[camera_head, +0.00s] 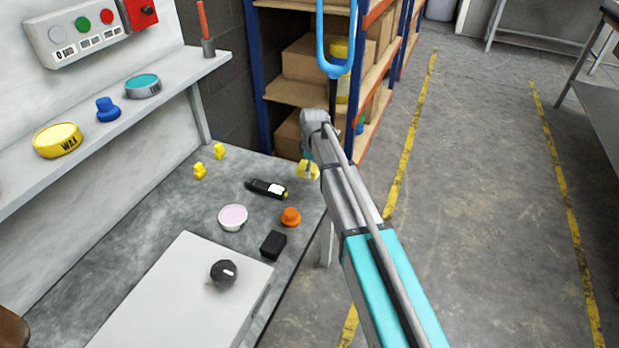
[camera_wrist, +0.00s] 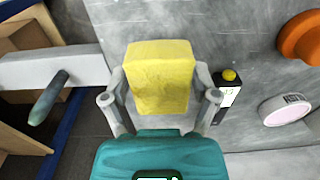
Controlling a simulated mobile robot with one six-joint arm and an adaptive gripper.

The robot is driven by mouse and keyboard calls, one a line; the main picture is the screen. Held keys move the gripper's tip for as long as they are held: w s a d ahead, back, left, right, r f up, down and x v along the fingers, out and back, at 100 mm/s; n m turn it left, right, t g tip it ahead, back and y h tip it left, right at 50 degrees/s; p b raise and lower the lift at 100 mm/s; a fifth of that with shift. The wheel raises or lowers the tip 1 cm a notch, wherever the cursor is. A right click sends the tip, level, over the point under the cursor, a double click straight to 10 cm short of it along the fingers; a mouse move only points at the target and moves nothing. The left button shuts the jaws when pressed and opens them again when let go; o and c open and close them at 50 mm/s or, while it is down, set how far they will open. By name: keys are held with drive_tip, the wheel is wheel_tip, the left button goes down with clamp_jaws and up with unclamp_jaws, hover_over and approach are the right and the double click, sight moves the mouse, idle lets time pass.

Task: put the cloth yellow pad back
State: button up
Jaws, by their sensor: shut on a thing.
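My gripper (camera_wrist: 160,98) is shut on the yellow pad (camera_wrist: 160,72), a block-shaped piece with a slightly rough surface, held between its two fingers. The pad also shows in the head view (camera_head: 304,170), partly hidden by my gripper, near the far right edge of the grey bench (camera_head: 150,210). In the wrist view the pad covers part of what lies behind it. I cannot tell whether it touches the bench.
A pink-topped tin (camera_head: 233,217), an orange knob-like piece (camera_head: 290,217), a black block (camera_head: 273,244) and small yellow pieces (camera_head: 200,171) are on the bench. A shelf (camera_head: 178,80) holds tins. Racking (camera_head: 258,70) stands behind.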

sight(312, 175)
drive_tip(key=shift+f, duration=0.1)
drive_tip(key=shift+w+f+b, duration=0.35)
drive_tip(key=shift+f+b, duration=0.1)
drive_tip(key=shift+b, duration=0.15)
drive_tip(key=shift+f+b, duration=1.45)
drive_tip(key=shift+f, duration=0.1)
drive_tip(key=o, duration=0.9)
drive_tip(key=shift+c, duration=0.2)
wheel_tip(312, 175, up, 12)
drive_tip(key=p, duration=1.2)
drive_tip(key=shift+w, duration=0.1)
